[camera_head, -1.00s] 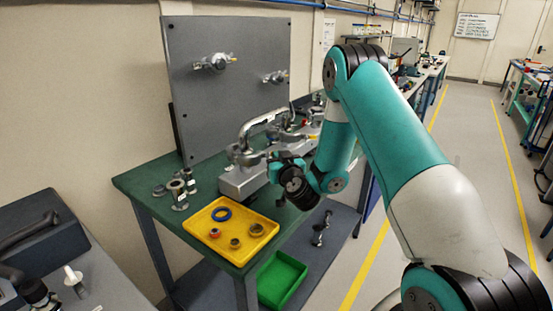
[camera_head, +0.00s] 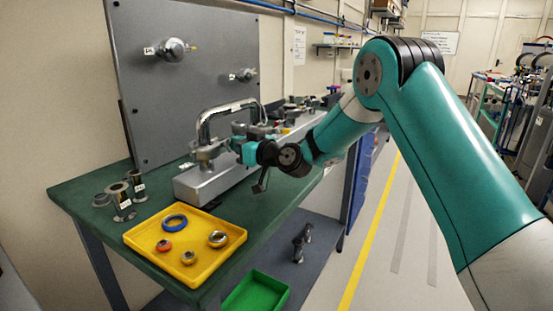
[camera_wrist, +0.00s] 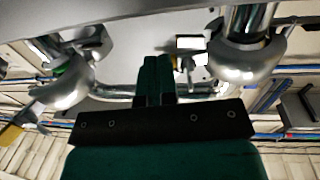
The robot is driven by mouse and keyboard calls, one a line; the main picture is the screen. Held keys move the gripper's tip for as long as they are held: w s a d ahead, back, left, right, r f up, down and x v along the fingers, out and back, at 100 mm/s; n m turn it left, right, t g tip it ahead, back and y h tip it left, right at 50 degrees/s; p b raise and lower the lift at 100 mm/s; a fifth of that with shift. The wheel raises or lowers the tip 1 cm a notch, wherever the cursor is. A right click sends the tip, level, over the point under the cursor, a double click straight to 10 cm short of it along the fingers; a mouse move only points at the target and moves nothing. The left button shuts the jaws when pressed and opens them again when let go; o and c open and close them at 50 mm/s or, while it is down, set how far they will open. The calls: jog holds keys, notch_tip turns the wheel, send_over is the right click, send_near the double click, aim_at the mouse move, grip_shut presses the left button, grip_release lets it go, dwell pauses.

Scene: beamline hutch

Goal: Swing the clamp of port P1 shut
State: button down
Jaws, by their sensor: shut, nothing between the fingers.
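My gripper (camera_head: 238,146) is beside the near end of a grey metal manifold (camera_head: 212,183) on the green bench, close to a fitting (camera_head: 206,153) under a chrome arched pipe (camera_head: 224,106). In the wrist view my gripper (camera_wrist: 156,66) has its two green fingers together and empty. They point between two round metal clamps, one at left (camera_wrist: 62,92) and one at right (camera_wrist: 245,62). No port label is readable here, so I cannot tell which is P1, nor how far either clamp is closed.
A grey upright panel (camera_head: 190,100) with two capped ports stands behind. A yellow tray (camera_head: 150,252) with several rings and metal flanged pieces (camera_head: 122,203) lie left on the bench. A green bin (camera_head: 256,292) is below. Clear floor (camera_head: 400,235) lies at right.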

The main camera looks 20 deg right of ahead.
jog(key=shift+w+a+b, duration=0.3)
jog(key=shift+w+a, duration=0.05)
jog(key=shift+w, duration=0.2)
jog(key=shift+w+r, duration=0.1)
jog(key=shift+r, duration=0.1)
jog(key=shift+d, duration=0.1)
